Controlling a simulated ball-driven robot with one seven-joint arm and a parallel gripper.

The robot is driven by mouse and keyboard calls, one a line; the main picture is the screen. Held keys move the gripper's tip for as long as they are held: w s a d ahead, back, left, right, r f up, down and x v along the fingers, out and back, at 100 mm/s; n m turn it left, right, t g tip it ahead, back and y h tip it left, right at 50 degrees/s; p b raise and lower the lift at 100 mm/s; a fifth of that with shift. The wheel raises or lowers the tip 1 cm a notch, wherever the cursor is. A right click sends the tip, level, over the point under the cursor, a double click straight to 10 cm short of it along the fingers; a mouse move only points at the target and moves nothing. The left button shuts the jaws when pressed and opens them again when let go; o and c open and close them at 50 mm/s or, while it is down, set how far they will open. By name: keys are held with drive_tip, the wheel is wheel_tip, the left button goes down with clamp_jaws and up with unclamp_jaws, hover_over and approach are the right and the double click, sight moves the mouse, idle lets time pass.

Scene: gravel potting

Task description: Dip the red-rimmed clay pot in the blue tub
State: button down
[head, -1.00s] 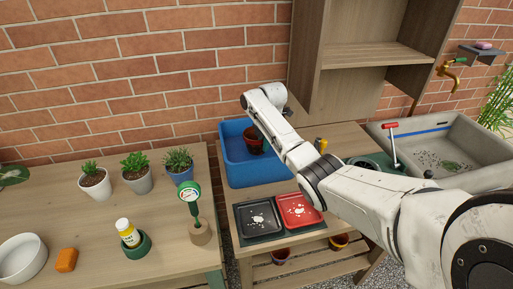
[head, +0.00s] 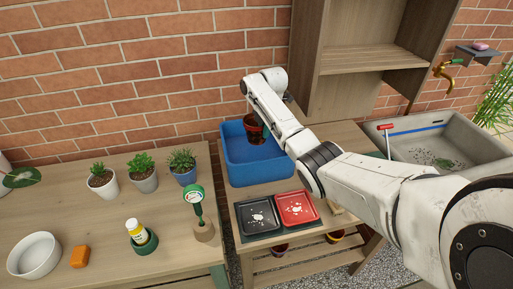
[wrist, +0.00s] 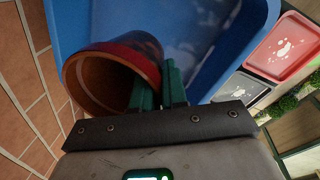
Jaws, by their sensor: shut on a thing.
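The red-rimmed clay pot (head: 254,132) hangs over the blue tub (head: 237,172), close to its back wall. In the wrist view the pot (wrist: 82,82) lies tilted, its round mouth and orange-brown inside facing the camera. My gripper (wrist: 160,88) is shut on the pot's wall, with green fingers at the rim. In the head view my arm's end hides the fingers. The tub's blue wall (wrist: 205,35) fills the space behind the pot in the wrist view. Whether the pot touches the tub's bottom cannot be told.
A black tray (head: 257,232) and a red tray (head: 312,220) stand in front of the tub. Potted plants (head: 143,182) and a green-handled tool (head: 194,195) are at left. A wooden shelf (head: 365,60) rises behind my arm. A grey sink (head: 480,135) is at right.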

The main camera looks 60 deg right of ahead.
drive_tip(key=shift+r+p, duration=1)
drive_tip(key=shift+r, duration=1.5)
drive_tip(key=shift+r, duration=1.5)
